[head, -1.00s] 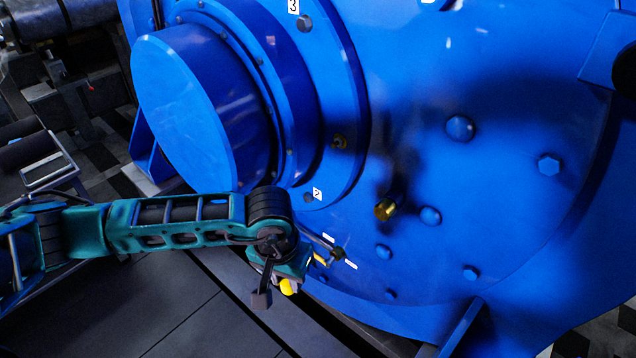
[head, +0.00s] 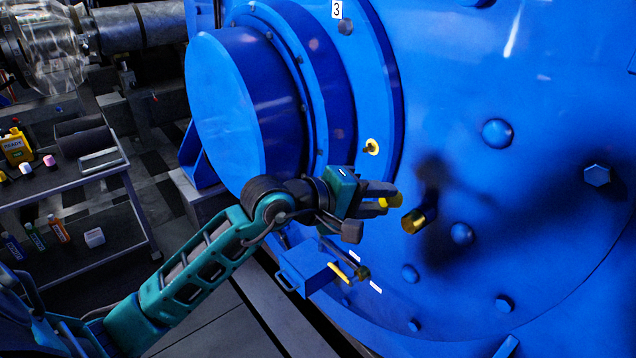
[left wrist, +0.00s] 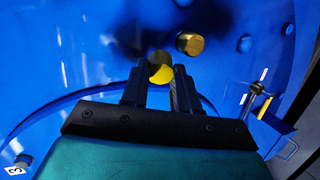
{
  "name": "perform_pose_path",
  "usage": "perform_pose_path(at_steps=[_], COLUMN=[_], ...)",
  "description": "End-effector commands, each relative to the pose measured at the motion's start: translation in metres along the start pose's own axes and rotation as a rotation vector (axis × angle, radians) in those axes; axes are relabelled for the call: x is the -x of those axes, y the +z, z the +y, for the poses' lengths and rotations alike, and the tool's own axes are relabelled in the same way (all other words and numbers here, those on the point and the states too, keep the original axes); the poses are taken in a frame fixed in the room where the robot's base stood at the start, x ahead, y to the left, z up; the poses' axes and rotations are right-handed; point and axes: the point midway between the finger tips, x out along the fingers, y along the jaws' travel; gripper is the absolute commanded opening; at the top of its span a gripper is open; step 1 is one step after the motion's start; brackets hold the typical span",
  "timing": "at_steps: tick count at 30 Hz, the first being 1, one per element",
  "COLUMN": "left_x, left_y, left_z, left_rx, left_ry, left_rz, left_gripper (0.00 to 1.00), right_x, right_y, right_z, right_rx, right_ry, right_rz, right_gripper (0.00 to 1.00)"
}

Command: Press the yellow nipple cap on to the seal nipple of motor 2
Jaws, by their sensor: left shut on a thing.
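My left gripper (head: 395,196) is shut on the yellow nipple cap (head: 390,201), held at its fingertips in front of the blue motor face (head: 540,90). The cap also shows between the fingers in the left wrist view (left wrist: 161,72). A brass fitting (head: 413,221) sticks out of the face just right of and below the cap; it also shows in the left wrist view (left wrist: 190,44). The two look apart. A smaller brass fitting with yellow around it (head: 371,146) sits above the gripper. I cannot tell which is the seal nipple. My right gripper is not in view.
A blue box with a handle (head: 307,270) and a fitting with a yellow lever (head: 340,272) sit below the gripper. Blue bolt heads (head: 462,233) stud the face. A "3" label (head: 337,9) is above. A cart (head: 70,185) with bottles stands left.

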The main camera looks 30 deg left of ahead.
Motion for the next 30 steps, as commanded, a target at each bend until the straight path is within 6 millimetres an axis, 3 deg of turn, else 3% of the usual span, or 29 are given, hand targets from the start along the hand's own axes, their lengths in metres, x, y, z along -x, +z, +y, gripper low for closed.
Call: perform_pose_path(at_steps=[3, 6, 10, 26, 30], left_x=[0.022, 0.042, 0.059, 0.066, 0.058], left_y=[-0.039, -0.065, -0.085, -0.091, -0.093], left_z=[-0.004, -0.004, -0.005, -0.006, -0.002], left_rx=[0.06, 0.078, 0.087, 0.083, 0.086], left_ry=[0.146, 0.228, 0.282, 0.303, 0.305], left_rz=[0.151, 0.246, 0.316, 0.342, 0.342], left_gripper=[0.02, 0.02, 0.02, 0.02, 0.02], right_x=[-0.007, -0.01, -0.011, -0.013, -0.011], right_y=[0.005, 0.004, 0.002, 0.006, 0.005], right_z=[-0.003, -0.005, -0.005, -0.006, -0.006], right_rx=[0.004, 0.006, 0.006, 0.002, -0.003], right_ry=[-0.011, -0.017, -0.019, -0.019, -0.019], right_rz=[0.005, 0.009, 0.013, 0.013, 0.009], right_gripper=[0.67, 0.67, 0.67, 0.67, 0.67])
